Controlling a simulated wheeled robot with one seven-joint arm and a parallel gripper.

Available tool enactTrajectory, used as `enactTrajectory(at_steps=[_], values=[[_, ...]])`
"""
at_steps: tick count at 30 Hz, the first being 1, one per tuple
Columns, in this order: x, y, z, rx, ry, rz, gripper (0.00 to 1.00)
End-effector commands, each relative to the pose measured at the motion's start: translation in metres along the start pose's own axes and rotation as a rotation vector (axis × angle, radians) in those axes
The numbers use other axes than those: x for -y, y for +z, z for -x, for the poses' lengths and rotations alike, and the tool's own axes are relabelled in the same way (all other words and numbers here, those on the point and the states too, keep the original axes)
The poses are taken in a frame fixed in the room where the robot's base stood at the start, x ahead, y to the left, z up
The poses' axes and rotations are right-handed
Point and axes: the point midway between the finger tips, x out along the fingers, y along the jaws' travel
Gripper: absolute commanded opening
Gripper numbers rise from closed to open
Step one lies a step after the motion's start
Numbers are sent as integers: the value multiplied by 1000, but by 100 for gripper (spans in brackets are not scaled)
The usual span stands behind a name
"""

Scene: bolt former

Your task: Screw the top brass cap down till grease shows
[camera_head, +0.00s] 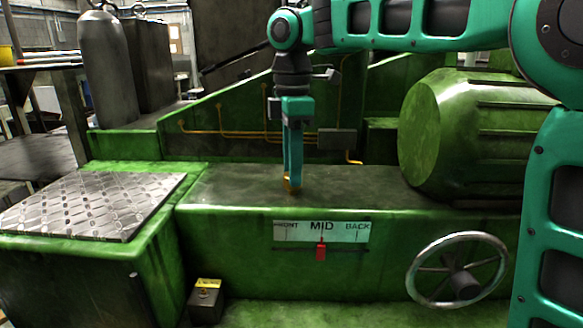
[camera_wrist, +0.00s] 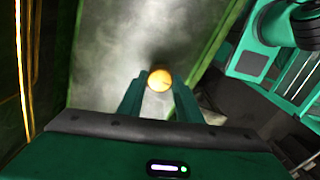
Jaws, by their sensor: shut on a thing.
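A brass cap (camera_head: 291,184) stands on the dark flat top of the green machine, left of the drum-shaped housing. In the wrist view the same round brass cap (camera_wrist: 159,80) shows between the finger ends. My gripper (camera_head: 292,178) points straight down and is shut on the cap; its fingers (camera_wrist: 158,88) lie on both sides of it. The fingers hide part of the cap in the head view. I cannot make out any grease around it.
A green drum-shaped housing (camera_head: 440,135) stands right of my gripper. Brass pipes (camera_head: 230,135) run to a grey block (camera_head: 337,139) on the wall behind. A handwheel (camera_head: 458,272) and a FRONT/MID/BACK scale (camera_head: 321,231) with a red pointer are on the front face. A tread plate (camera_head: 95,203) lies at left.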

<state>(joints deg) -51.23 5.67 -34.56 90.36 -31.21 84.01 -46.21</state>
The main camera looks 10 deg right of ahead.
Motion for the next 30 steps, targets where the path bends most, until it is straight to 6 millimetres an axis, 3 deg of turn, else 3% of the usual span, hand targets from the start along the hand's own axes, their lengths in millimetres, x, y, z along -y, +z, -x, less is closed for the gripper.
enactTrajectory(at_steps=[11, 30], values=[[-5, 0, 3, -9, 16, -116, 10], [-5, 2, 2, -14, 15, -692, 9]])
